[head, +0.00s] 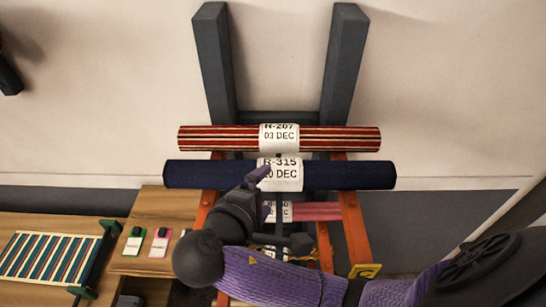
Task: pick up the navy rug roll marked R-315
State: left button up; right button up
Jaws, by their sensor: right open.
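The navy rug roll (345,176) lies level across a rack, below a red striped roll. Its white label reads R-315 with a date ending in DEC, and its first digit is partly covered. My right arm comes in from the lower right, with its dark wrist in front of the rack. My right gripper (264,187) is open at the lower left of the label, with one finger overlapping the label in the picture. I cannot tell whether it touches the roll. Nothing shows held in it. My left gripper is not in view.
The red striped roll (220,139) is marked R-207. A pink roll (316,211) lies lower, partly hidden by my wrist. The rack has dark posts (343,62) and orange rails (355,235). A wooden table (165,205) at left holds tags and a striped frame (50,258).

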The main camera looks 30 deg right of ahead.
aim_at(274, 181)
jog(key=p+x, duration=0.1)
jog(key=x, duration=0.5)
jog(key=shift+w+d, duration=0.1)
jog(key=shift+w+d+f, duration=0.15)
jog(key=shift+d+f, duration=0.1)
jog(key=shift+d, duration=0.1)
jog(key=shift+a, duration=0.1)
grip_shut()
